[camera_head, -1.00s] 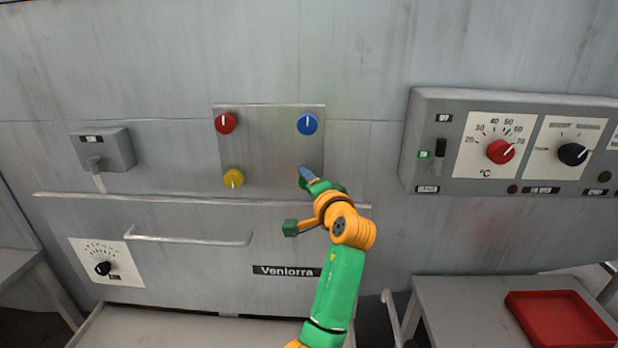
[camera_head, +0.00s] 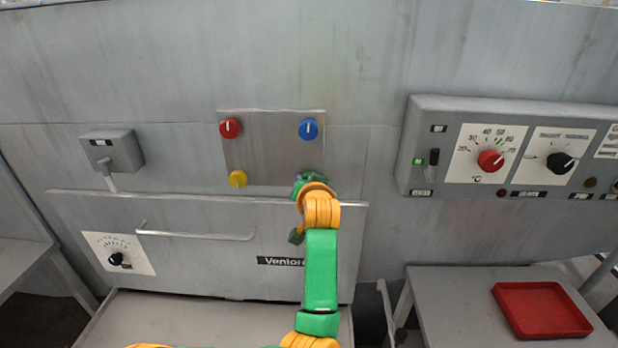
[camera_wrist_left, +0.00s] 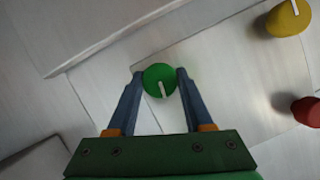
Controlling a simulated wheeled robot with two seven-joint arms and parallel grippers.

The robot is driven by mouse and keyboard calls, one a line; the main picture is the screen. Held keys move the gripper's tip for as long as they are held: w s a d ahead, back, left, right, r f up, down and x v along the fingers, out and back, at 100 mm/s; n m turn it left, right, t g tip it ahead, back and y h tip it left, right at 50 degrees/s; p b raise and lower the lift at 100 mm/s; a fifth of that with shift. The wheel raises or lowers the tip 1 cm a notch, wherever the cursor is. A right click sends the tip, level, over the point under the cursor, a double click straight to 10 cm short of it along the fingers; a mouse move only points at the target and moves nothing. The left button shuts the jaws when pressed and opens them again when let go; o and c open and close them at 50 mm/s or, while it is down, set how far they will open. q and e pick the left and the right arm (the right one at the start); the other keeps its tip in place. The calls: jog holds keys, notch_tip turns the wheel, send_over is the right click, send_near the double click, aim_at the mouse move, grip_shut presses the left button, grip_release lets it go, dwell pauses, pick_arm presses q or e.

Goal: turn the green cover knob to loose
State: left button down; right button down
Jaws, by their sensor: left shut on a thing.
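The green cover knob (camera_wrist_left: 159,78) shows in the left wrist view, round with a white pointer line. It sits at the corner of a metal plate (camera_wrist_left: 225,80). My left gripper (camera_wrist_left: 160,80) has its two blue-grey fingers on either side of the knob and is shut on it. In the head view my left arm comes up from below, and my left gripper (camera_head: 308,180) is at the plate's lower right corner. It mostly hides the green knob there. My right gripper is not in view.
The plate also carries a red knob (camera_head: 230,128), a blue knob (camera_head: 308,130) and a yellow knob (camera_head: 238,179). A long rail (camera_head: 200,196) runs just below. A control box (camera_head: 408,150) is at the right, above a red tray (camera_head: 541,310).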

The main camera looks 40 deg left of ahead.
pick_arm(q)
jog(key=shift+n, duration=0.3)
dwell(0.5)
jog(key=shift+c, duration=1.5)
grip_release()
jog(key=b+v, duration=0.1)
jog(key=v, duration=0.6)
jog(key=shift+s, duration=0.15)
jog(key=shift+a, duration=0.15)
